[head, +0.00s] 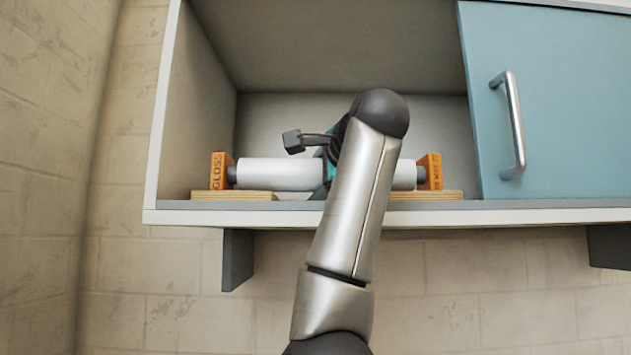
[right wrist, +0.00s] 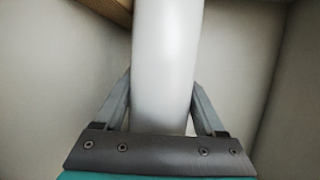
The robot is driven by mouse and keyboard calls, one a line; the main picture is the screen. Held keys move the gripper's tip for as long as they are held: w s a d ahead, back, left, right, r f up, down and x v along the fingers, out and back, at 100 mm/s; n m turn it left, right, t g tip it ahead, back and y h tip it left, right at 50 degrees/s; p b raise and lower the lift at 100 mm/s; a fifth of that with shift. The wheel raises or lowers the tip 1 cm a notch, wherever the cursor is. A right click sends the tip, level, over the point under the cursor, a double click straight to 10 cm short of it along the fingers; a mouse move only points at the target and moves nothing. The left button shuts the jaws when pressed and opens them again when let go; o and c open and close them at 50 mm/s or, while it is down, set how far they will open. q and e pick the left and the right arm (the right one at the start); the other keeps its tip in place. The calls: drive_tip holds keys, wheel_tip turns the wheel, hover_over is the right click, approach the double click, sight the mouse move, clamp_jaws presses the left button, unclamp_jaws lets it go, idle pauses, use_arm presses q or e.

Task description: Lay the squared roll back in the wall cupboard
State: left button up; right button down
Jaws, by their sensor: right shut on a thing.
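The squared roll (head: 275,173) is a white roll with an orange square block on each end, the left one (head: 220,171) marked GLOSS. It lies level inside the open left part of the wall cupboard (head: 153,165), above two wooden strips (head: 232,196). I cannot tell whether its ends rest on the strips. My right gripper (head: 326,172) is shut around the middle of the roll, and my arm hides that part. In the right wrist view the white roll (right wrist: 165,65) runs between the two fingers (right wrist: 160,108). My left gripper is not in view.
A blue door (head: 560,110) with a metal handle (head: 515,125) covers the right side of the cupboard. The cupboard's front edge (head: 500,215) runs below the roll. A dark bracket (head: 238,260) is under it. There is free room above the roll.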

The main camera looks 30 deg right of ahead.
unclamp_jaws()
drive_tip(key=shift+s+r+p, duration=0.1)
drive_tip(key=shift+r+p, duration=0.2)
drive_tip(key=b+v, duration=0.4)
drive_tip(key=v, duration=0.5)
drive_tip(key=shift+s+a+f, duration=0.1)
drive_tip(key=shift+s+a, duration=0.05)
drive_tip(key=shift+s, duration=0.2)
drive_tip(key=shift+b+v, duration=0.95)
drive_tip(key=shift+v, duration=0.15)
